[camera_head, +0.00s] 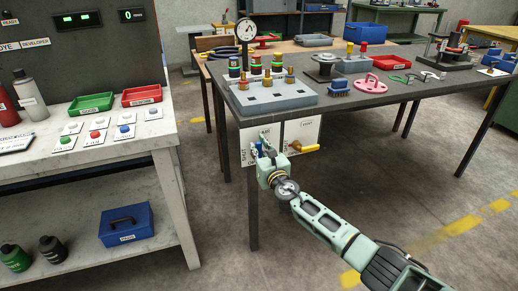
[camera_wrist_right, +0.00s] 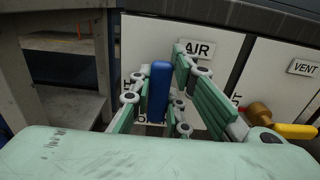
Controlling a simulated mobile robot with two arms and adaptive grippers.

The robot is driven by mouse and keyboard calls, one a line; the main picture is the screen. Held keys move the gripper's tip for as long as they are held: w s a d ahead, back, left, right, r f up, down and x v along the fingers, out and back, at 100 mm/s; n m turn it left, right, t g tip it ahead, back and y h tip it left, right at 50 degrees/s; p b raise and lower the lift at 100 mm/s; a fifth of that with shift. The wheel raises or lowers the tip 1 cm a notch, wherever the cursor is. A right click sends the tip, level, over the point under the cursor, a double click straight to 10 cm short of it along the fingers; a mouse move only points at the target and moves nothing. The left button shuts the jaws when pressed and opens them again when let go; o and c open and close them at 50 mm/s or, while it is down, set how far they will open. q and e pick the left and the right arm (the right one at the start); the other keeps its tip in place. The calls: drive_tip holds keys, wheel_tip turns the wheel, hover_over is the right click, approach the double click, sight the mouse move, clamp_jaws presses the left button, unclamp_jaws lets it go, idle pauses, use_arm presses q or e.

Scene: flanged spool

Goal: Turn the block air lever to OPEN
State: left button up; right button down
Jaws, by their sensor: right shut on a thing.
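The block air lever has a blue handle (camera_wrist_right: 159,92), between my right gripper's fingers in the right wrist view. A little blue shows in the head view (camera_head: 259,147). Behind it is a white panel with the label AIR (camera_wrist_right: 198,48). My right gripper (camera_head: 265,150) is shut on the blue handle at the panel under the dark table's front edge. The handle stands upright in the wrist picture. The fingers hide its pivot and part of the lower label, so I cannot tell its exact setting. My left gripper is not in view.
A second panel labelled VENT (camera_wrist_right: 305,67) is to the right, with a yellow lever (camera_head: 304,147) on a brass valve. The grey fitting block (camera_head: 270,97) sits on the table above. A table leg (camera_head: 251,205) stands below the panels. A white workbench (camera_head: 90,155) is at left.

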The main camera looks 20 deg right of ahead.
drive_tip(key=c, duration=1.6)
unclamp_jaws()
drive_tip(key=shift+c, duration=0.2)
drive_tip(key=s, duration=1.2)
drive_tip(key=shift+d, duration=0.2)
